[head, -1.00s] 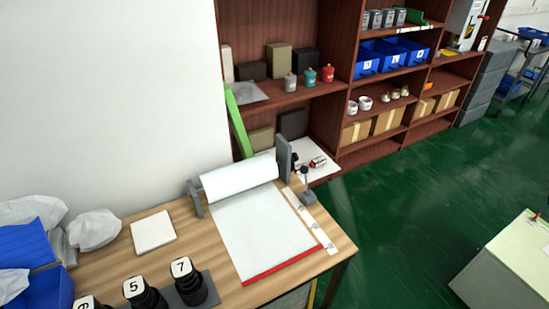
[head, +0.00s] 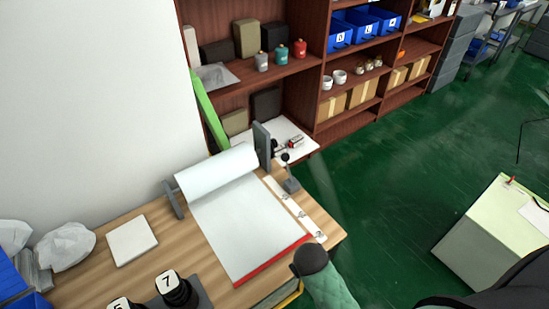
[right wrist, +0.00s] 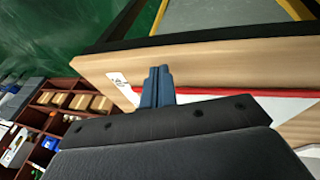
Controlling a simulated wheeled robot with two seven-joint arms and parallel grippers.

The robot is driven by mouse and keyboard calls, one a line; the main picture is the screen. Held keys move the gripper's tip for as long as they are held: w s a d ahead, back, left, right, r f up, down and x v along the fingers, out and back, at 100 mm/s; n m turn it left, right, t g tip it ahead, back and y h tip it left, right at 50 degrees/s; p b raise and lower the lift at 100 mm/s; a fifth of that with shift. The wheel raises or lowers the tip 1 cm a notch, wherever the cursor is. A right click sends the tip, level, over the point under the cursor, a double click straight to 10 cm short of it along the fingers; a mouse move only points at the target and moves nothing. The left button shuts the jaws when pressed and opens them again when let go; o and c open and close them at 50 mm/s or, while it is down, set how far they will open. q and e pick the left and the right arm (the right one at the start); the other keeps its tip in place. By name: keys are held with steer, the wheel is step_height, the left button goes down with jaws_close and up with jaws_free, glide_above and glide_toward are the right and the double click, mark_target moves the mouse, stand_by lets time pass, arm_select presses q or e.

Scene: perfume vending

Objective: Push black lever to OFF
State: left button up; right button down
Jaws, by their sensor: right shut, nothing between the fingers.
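The black lever (head: 285,158) has a round dark knob on a thin stem and stands on a grey base (head: 291,185). It is at the right edge of the wooden table, beside a white strip (head: 283,196) with small marks too small to read. A dark rounded end of my right arm shows at the table's front right corner in the head view, apart from the lever. My right gripper (right wrist: 157,86) is shut and empty in the right wrist view, near the table edge and a red bar (right wrist: 205,91). The lever is not discernible there. My left gripper is not in view.
A paper roll (head: 217,170) and its sheet (head: 246,222) lie left of the lever, with a grey upright plate (head: 262,146) behind. Black numbered cylinders (head: 176,291) stand at the front. A brown shelf (head: 316,85) is behind. Green floor is open to the right.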

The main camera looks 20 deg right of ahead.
steer(key=shift+n+t+h, duration=0.4)
steer(key=shift+n+h, duration=0.3)
steer(key=shift+h, duration=0.2)
steer(key=w, duration=0.5)
steer(key=shift+w+a+r, duration=0.15)
steer(key=shift+w+r, duration=0.15)
steer(key=shift+w, duration=0.1)
steer(key=w+r+n+h, duration=0.1)
steer(key=w, duration=0.3)
steer(key=w+a+r+n+t+h, duration=0.1)
steer(key=w, duration=0.3)
steer(key=w+a+n+t+h, duration=0.1)
steer(key=w+n+h, duration=0.1)
steer(key=w, duration=0.2)
steer(key=shift+w+r, duration=0.4)
steer(key=shift+w+a+r+n+t+h, duration=2.05)
steer(key=shift+w+r, duration=1.5)
steer(key=shift+w, duration=2.5)
arm_select(q)
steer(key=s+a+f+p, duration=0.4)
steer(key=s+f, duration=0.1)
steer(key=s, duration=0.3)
steer(key=shift+p, duration=0.3)
arm_select(e)
steer(key=x, duration=0.9)
steer(key=shift+w+d+f, duration=0.2)
steer(key=shift+w+f, duration=0.05)
steer(key=shift+f, duration=0.05)
